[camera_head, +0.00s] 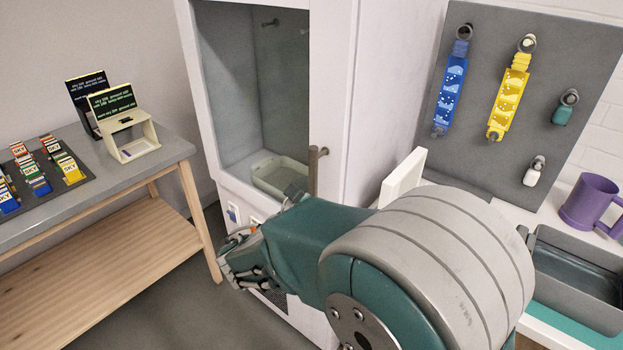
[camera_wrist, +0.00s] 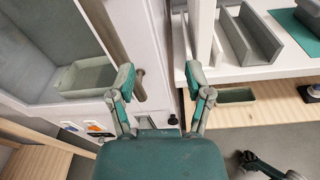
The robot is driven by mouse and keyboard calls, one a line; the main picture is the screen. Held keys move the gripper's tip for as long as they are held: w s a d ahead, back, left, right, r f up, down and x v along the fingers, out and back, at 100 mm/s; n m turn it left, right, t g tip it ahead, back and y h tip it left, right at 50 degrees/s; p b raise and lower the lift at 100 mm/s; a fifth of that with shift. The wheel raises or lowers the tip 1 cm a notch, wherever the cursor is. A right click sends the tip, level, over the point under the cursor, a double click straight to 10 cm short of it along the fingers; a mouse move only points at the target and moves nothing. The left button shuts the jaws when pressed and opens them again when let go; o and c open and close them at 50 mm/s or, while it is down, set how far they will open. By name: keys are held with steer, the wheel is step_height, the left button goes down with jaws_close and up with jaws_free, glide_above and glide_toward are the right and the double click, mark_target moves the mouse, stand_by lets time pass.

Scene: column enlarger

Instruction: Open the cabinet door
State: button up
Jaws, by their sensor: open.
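The white cabinet (camera_head: 332,75) stands in the middle of the head view. Its door has a large window, with a tray visible behind it, and looks shut. The brown bar handle (camera_head: 314,168) stands upright at the door's right edge. My arm covers the lower part of the cabinet and the handle's lower end. In the wrist view, my gripper (camera_wrist: 159,78) is open, with nothing gripped. The handle (camera_wrist: 139,84) shows between the fingertips, close to the left finger, which hides part of the bar. The right finger lies beyond the cabinet's edge. I cannot tell whether either finger touches anything.
A grey-topped wooden table (camera_head: 130,190) with card packs and small stands is on the left. On the right, a pegboard (camera_head: 475,95) holds hanging items, with a purple mug (camera_head: 590,203) and a grey tray (camera_head: 575,278) on the bench. A white panel (camera_head: 402,178) stands near my arm.

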mark_target(310, 182)
steer(key=a+n+t+y, duration=0.1)
steer(key=a+n+t, duration=0.15)
steer(key=a, duration=0.25)
steer(key=shift+n, duration=0.45)
steer(key=x, duration=0.3)
steer(key=f+x, duration=0.1)
steer(key=x, duration=0.7)
steer(key=shift+w+a+f, duration=0.2)
steer(key=shift+w+a, duration=0.05)
steer(key=shift+w, duration=0.1)
jaws_close()
